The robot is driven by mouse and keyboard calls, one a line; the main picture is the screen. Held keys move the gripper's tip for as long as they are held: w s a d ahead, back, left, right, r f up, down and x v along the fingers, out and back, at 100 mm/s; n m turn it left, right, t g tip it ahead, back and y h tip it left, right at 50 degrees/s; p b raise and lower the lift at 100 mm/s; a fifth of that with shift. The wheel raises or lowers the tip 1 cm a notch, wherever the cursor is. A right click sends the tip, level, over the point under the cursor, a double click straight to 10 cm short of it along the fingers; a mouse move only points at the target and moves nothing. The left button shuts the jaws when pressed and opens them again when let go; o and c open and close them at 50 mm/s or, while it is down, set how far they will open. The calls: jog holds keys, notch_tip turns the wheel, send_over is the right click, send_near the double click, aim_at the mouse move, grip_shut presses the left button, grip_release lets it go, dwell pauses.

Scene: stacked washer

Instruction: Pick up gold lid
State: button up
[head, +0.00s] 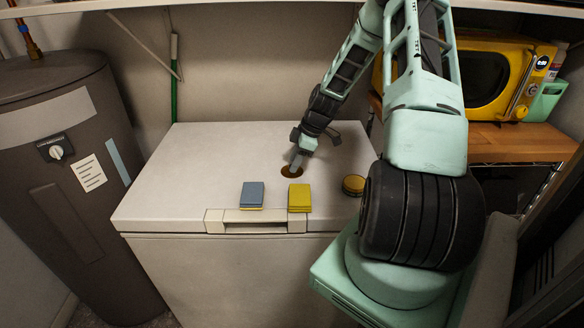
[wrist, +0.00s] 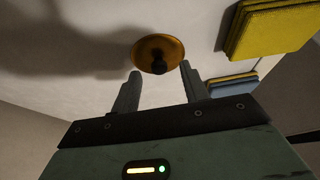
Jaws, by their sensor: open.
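The gold lid (head: 292,171) lies flat on the white chest top and is a round disc. In the wrist view the gold lid (wrist: 152,50) shows a dark knob at its centre, just beyond my fingertips. My gripper (head: 298,158) is over the lid and partly covers it in the head view. In the wrist view my gripper (wrist: 160,75) is open, with one finger to each side of the knob and nothing held. I cannot tell whether the fingers touch the lid.
A blue sponge (head: 252,195) and a yellow sponge (head: 299,197) lie near the front edge of the white chest (head: 160,165). A round tin-like object (head: 353,185) sits to the right. A dark tank (head: 60,170) stands left. The chest's left and back top is clear.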

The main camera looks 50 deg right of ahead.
jog(key=shift+w+a+f, duration=0.15)
jog(key=shift+f, duration=0.4)
grip_shut()
jog(key=shift+r, duration=0.1)
